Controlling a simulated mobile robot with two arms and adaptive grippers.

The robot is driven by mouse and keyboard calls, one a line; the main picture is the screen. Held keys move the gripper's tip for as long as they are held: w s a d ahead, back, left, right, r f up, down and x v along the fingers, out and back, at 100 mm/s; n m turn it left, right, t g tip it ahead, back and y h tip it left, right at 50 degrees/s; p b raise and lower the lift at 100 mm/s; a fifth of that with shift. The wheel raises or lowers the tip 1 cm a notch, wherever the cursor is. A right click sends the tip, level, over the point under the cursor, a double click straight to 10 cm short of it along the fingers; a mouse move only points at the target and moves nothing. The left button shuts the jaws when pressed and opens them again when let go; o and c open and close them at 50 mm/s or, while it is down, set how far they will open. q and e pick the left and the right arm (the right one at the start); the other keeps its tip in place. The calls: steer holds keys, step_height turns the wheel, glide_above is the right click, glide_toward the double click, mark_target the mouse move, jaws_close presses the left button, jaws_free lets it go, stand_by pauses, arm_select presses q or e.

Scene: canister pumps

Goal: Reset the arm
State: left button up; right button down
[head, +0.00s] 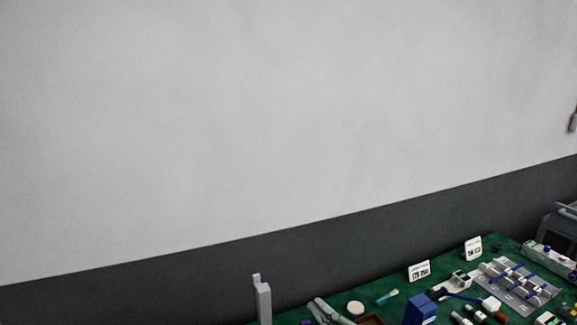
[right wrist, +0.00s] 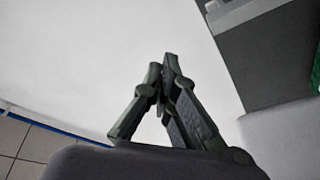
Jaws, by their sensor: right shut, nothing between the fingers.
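My right gripper (right wrist: 165,62) is shut and empty in the right wrist view, its two dark fingers meeting at the tips in front of a plain white surface. In the head view only a small dark piece at the right edge, against the pale wall, appears to be part of this gripper (head: 573,121); the rest is cut off. It shows well above the table and apart from the objects there. My left gripper is in neither view.
A green-topped table (head: 453,265) fills the lower right of the head view. It holds a blue box (head: 420,311), a clear tray with blue-marked parts (head: 517,286), white label cards (head: 419,271) and small items. A grey post (head: 263,302) stands left of them. The wall above is bare.

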steer(key=s+d+f+m+g+h, duration=0.1)
steer(key=s+d+f+m+h, duration=0.2)
steer(key=d+f+m+h, duration=0.3)
steer(key=s+d+f+m+h, duration=0.2)
steer(key=d+f+m+h, duration=0.2)
steer(key=d+m+h, duration=0.45)
steer(key=s+f+g+y, duration=0.1)
steer(key=s+f+g, duration=0.5)
steer(key=s, duration=0.5)
steer(key=s+f+g+y, duration=0.1)
steer(key=s+f+g, duration=0.4)
steer(key=s, duration=0.6)
step_height(320, 180, down, 28)
steer(key=s+g+b, duration=0.2)
steer(key=s+d+f+g+b, duration=0.1)
steer(key=s+d+f, duration=0.1)
steer(key=s+f, duration=1.4)
step_height(320, 180, down, 2)
steer(key=shift+s+d+f, duration=0.1)
steer(key=shift+s+d, duration=0.05)
steer(key=shift+s, duration=0.15)
steer(key=shift+n, duration=0.25)
